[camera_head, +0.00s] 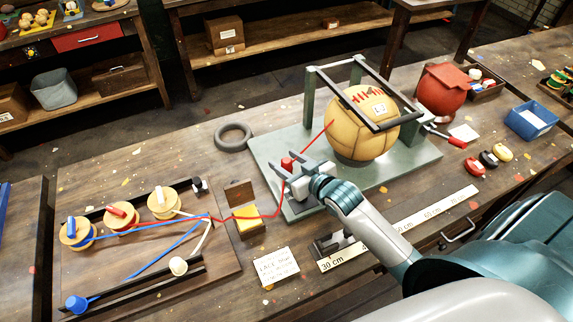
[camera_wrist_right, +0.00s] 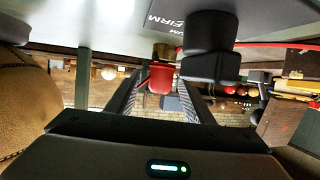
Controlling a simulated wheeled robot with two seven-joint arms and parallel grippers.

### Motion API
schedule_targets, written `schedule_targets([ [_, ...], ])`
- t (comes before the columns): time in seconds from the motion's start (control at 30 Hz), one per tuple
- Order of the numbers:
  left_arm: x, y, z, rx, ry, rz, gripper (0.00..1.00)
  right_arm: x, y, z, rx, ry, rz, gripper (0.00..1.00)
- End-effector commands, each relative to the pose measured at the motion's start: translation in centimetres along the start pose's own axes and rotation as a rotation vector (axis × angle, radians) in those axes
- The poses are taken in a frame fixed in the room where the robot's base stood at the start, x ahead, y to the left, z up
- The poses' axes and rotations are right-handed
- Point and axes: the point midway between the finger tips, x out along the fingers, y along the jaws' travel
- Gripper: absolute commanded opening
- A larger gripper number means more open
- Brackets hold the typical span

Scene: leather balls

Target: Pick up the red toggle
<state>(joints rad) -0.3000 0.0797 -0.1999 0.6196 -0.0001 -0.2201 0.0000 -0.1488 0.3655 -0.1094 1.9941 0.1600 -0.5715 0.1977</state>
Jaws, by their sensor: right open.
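The red toggle (camera_head: 287,164) is a small red knob near the left edge of the grey-green stand plate (camera_head: 407,164). In the right wrist view the red toggle (camera_wrist_right: 161,78) shows between my two dark fingers, with a brass-coloured part at its base. My right gripper (camera_head: 285,168) is open around the toggle; whether a finger touches it I cannot tell. A red thread (camera_head: 262,217) runs from the spool board to the toggle area and on to the tan leather ball (camera_head: 361,125). My left gripper is not in view.
The spool board (camera_head: 222,266) with wound spools and coloured threads lies at left. A yellow pad block (camera_head: 248,219), a white card (camera_head: 276,266) and a ruler (camera_head: 400,227) lie in front. A grey ring (camera_head: 233,135) lies behind. A dark frame (camera_head: 352,97) stands over the ball.

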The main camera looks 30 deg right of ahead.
Motion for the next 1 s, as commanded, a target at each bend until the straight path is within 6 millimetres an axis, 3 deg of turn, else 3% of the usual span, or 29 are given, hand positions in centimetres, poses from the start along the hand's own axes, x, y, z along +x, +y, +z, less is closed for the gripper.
schedule_targets([
  [0.03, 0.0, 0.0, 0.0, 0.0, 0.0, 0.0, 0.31, 0.0, 0.0, 0.0, 0.0, 0.0, 0.0, 0.48],
  [0.2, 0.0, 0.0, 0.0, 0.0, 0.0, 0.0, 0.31, 0.0, 0.0, 0.0, 0.0, 0.0, 0.0, 0.07],
  [0.67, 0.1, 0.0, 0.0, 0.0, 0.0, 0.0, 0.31, -0.1, 0.0, -0.5, -0.001, 0.003, 0.0, 0.06],
  [1.0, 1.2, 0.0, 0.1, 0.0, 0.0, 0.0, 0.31, -1.6, 0.0, -4.6, -0.002, 0.006, -0.001, 0.06],
])
